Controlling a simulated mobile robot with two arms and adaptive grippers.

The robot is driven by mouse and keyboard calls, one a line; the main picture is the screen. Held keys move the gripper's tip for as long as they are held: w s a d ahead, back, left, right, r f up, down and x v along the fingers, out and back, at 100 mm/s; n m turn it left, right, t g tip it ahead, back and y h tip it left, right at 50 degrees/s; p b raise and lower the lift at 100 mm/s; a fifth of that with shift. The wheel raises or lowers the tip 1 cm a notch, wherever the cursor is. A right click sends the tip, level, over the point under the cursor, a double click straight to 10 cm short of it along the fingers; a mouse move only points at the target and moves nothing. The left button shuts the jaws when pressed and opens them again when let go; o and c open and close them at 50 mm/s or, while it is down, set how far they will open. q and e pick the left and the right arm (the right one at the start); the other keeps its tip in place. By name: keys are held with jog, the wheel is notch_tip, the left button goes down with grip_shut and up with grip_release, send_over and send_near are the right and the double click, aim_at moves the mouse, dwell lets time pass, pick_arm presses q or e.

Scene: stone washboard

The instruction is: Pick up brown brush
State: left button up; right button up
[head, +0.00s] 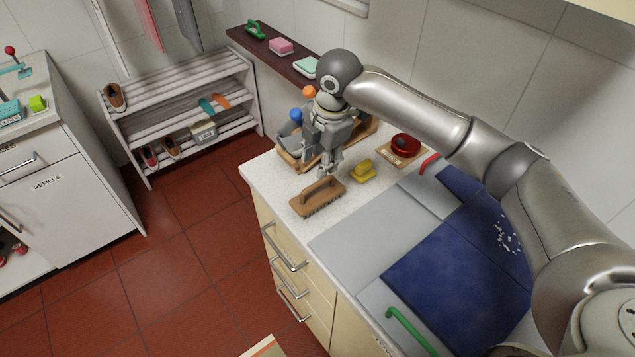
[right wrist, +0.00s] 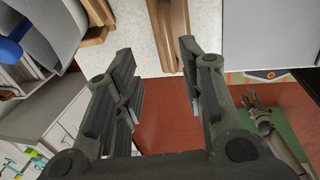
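The brown brush (head: 318,198) sits on the white counter near its left edge, handle up and bristles down. My right gripper (head: 328,170) is above the counter at the brush's far side, pointing down. In the right wrist view its two fingers (right wrist: 160,92) are spread with nothing between the tips. Part of the brown brush (right wrist: 170,30) shows beyond the fingers at the top, cut off by the frame edge.
A yellow brush (head: 362,172) is just right of the brown one. A wooden tray (head: 286,158) lies behind my gripper, and a red bowl (head: 405,145) stands farther right.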

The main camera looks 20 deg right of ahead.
aim_at(318, 183)
jog(key=f, duration=0.3)
jog(key=shift+s+a+f+p, duration=0.3)
jog(key=shift+s+a+p, duration=0.05)
jog(key=shift+a+p, duration=0.05)
jog(key=shift+w+d+f+p, duration=0.15)
jog(key=shift+f+p, duration=0.15)
jog(key=shift+f, duration=0.2)
jog(key=shift+w+d+f+p, duration=0.15)
jog(key=shift+f+p, duration=0.15)
jog(key=shift+f, duration=0.2)
jog(key=f, duration=0.2)
jog(key=f+p, duration=0.1)
jog(key=shift+w+a+f, duration=0.1)
jog(key=shift+w, duration=0.2)
jog(key=shift+f, duration=0.15)
jog(key=shift+c, duration=0.7)
jog(key=c, duration=0.5)
grip_shut()
pick_arm(q)
jog(key=shift+g, duration=0.3)
jog(key=s+r, duration=0.2)
jog(key=s, duration=0.1)
jog(key=s+a, duration=0.1)
jog(key=s, duration=0.1)
jog(key=shift+r, duration=0.4)
